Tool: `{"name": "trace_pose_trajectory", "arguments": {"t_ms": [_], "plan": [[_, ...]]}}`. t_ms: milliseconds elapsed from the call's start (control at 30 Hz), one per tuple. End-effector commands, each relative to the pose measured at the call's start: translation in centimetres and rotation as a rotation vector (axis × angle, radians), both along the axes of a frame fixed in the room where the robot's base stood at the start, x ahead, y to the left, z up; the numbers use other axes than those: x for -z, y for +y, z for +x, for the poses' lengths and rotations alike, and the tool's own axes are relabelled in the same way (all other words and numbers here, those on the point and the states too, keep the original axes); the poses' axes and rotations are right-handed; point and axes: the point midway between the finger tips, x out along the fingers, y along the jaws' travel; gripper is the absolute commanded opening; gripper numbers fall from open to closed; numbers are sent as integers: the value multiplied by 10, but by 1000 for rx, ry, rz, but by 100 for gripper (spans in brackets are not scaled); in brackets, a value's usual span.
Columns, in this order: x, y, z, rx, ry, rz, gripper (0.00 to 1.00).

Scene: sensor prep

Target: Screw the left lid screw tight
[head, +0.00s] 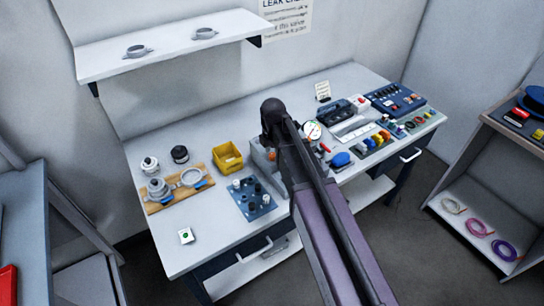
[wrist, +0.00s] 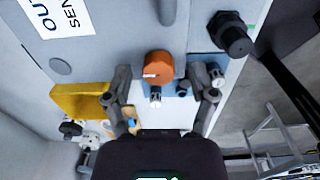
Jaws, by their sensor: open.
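A grey housing (head: 263,158) stands on the bench, mostly hidden behind my arm in the head view. In the wrist view the grey housing (wrist: 120,45) fills the upper part, with a white label. An orange knob (wrist: 158,65) with a white mark sits on its near edge. A black ribbed fitting (wrist: 232,36) projects at the right. I cannot clearly make out the left lid screw in either view. My gripper (wrist: 162,78) is open in the wrist view, its fingers apart on either side of the knob, with nothing visibly held. In the head view my arm hides the gripper.
A blue plate (head: 268,208) with black and white pieces and a yellow bin (head: 228,162) are left of my arm. A wooden board (head: 168,208) holds metal clamps. Tools and parts crowd the bench's right side. Bare bench (head: 216,236) shows at front left.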

Motion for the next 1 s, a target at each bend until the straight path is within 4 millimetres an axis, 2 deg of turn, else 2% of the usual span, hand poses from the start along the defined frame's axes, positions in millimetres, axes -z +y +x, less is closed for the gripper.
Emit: {"name": "trace_pose_trajectory", "arguments": {"t_ms": [300, 333, 567, 1000], "plan": [[0, 0, 0, 0, 0, 0, 73], [0, 0, 0, 0, 0, 0, 70], [1, 0, 0, 0, 0, 0, 2], [1, -1, -1, 36, 3, 1, 0]]}}
